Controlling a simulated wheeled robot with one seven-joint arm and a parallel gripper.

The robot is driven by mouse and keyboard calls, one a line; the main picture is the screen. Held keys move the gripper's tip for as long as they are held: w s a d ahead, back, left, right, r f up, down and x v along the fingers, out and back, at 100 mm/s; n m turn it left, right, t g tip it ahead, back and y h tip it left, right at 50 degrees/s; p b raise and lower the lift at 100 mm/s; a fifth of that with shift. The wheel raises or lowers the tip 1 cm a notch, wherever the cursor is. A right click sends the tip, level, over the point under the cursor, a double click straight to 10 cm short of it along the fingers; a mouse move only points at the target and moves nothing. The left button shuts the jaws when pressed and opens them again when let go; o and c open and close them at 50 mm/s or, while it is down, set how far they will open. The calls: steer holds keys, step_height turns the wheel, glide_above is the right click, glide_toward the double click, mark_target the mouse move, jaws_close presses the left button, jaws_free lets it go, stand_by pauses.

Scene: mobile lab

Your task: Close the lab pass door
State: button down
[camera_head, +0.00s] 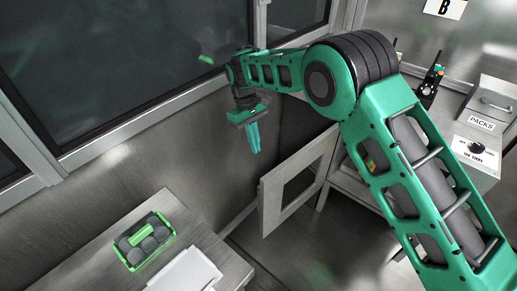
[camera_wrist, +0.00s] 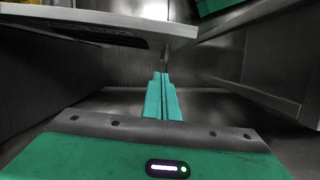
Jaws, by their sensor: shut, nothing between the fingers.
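The lab pass door (camera_head: 270,207) is a pale metal frame with a window opening in the middle. In the head view it stands swung out at an angle from the wall, low between the dark wall and the right-hand bench. My gripper (camera_head: 256,152) points down, above and to the left of the door's top edge, with green fingers together and nothing between them. In the wrist view the closed fingertips (camera_wrist: 161,76) point ahead. A metal panel at the upper left, probably the door (camera_wrist: 150,28), is near them; I cannot tell whether they touch.
A bench (camera_head: 120,225) at the lower left holds a green-framed carrier (camera_head: 145,240) and white sheets (camera_head: 186,272). A right-hand bench carries a box labelled PACKS (camera_head: 491,100) and a dark tool stand (camera_head: 429,88). Dark windows (camera_head: 110,55) line the left wall. Floor shows below the door.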

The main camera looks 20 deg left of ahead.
steer(key=s+d+f, duration=0.3)
steer(key=d+f, duration=0.2)
steer(key=f, duration=0.2)
steer(key=shift+d+f, duration=0.15)
steer(key=shift+f, duration=0.25)
